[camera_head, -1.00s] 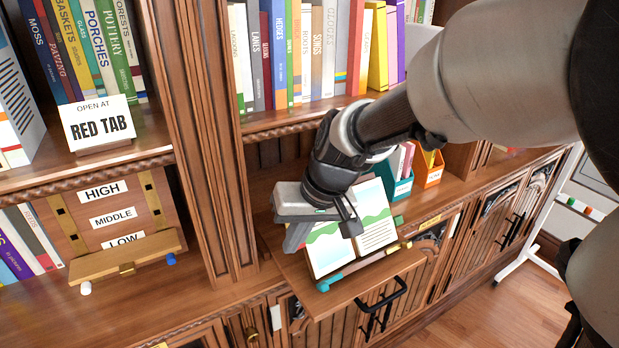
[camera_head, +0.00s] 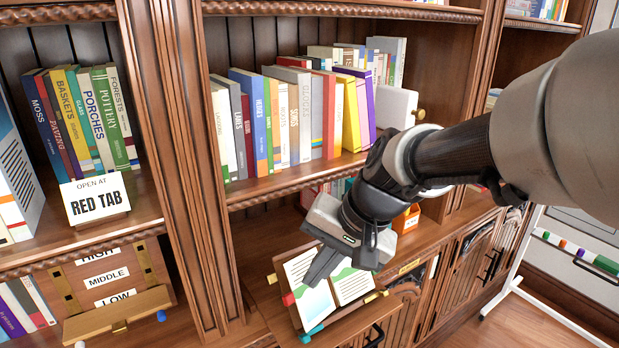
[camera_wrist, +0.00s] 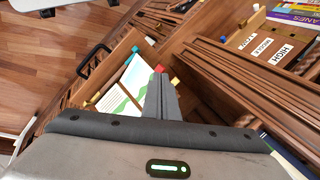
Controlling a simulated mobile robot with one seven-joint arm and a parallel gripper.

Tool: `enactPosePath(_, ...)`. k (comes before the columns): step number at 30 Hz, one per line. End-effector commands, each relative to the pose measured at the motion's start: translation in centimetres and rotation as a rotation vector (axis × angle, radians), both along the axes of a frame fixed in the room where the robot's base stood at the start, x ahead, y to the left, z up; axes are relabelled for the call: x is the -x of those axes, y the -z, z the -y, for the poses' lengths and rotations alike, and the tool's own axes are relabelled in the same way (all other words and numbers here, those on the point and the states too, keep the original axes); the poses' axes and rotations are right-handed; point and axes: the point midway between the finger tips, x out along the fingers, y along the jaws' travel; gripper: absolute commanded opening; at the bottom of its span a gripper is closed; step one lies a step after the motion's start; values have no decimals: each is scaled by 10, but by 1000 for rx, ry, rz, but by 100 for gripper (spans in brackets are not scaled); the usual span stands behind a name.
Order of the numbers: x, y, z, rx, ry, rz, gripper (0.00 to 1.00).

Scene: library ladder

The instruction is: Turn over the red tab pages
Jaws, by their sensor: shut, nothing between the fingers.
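An open book (camera_head: 352,286) lies on a tilted stand on the pulled-out wooden leaf; its left page (camera_head: 318,304) shows a green and blue picture. A red tab (camera_head: 288,299) sticks out at the left edge, and shows in the wrist view (camera_wrist: 158,69) right by my fingertips. A teal tab (camera_head: 305,337) is at the lower left corner. My gripper (camera_head: 312,277) is shut and empty, its fingers in front of the left page; I cannot tell if they touch it. My gripper hides the upper right of the book. A card (camera_head: 96,198) reads "OPEN AT RED TAB".
Shelves of upright books (camera_head: 290,115) stand behind and above. A wooden upright (camera_head: 190,170) is left of the book. A box marked HIGH, MIDDLE, LOW (camera_head: 105,275) sits at lower left. An orange holder (camera_head: 407,219) stands behind my gripper.

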Motion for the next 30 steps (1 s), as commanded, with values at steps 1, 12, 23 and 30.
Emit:
enactPosePath(1,2,-16,22,-45,112,-31,0)
enactPosePath(12,-5,23,25,-111,245,-76,0)
enactPosePath(23,-27,81,-10,-108,241,-71,0)
enactPosePath(30,-38,92,-28,-109,242,-71,0)
